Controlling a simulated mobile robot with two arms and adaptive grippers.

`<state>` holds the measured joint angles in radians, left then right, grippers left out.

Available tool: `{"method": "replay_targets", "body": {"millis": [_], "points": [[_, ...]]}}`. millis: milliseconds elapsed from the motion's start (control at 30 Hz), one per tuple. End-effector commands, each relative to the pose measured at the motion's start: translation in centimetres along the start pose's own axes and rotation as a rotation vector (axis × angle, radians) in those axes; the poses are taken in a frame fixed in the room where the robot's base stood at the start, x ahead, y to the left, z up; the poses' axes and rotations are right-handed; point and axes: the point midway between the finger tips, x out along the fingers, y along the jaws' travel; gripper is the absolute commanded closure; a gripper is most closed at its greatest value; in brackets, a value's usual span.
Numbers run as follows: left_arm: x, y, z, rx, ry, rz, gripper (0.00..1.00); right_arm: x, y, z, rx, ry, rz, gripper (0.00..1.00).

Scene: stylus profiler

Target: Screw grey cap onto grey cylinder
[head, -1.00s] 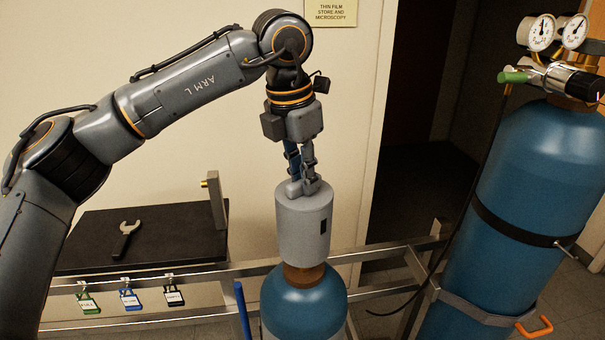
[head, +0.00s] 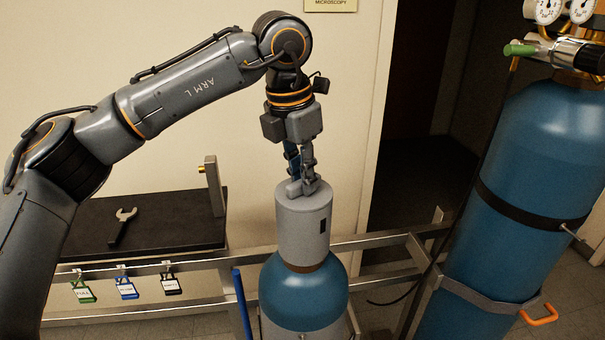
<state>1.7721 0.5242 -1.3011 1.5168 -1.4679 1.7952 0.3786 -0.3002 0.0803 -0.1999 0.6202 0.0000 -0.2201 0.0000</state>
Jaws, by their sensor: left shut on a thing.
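The grey cap (head: 303,225) is an upright can shape with a dark slot on its right side. It sits over the neck of a gas cylinder (head: 304,291) with a blue shoulder and a paler grey body below, at the bottom centre. A thin brown band of the neck shows under the cap's lower rim; the thread is hidden. My left gripper (head: 303,188) points down from above and is shut on the top of the cap. My right gripper is not in view.
A metal rail (head: 375,243) runs behind the cylinder, with several tags hanging at left. A blue bar (head: 242,304) stands left of the cylinder. A large blue cylinder (head: 535,175) with gauges stands at right. A wrench (head: 122,227) lies on a black bench (head: 175,212).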

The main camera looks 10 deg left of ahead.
Motion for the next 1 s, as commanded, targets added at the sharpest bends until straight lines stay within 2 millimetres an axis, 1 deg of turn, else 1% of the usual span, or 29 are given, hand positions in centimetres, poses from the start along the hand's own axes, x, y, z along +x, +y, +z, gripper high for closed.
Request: {"method": "replay_targets", "body": {"millis": [533, 1000], "points": [[0.1, -0.1, 0.0, 0.0, -0.003, 0.001, 1.0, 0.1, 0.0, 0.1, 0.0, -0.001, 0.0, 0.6], [1.3, -0.1, -0.2, 0.0, -0.003, 0.0, 1.0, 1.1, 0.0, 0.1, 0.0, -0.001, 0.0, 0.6]]}}
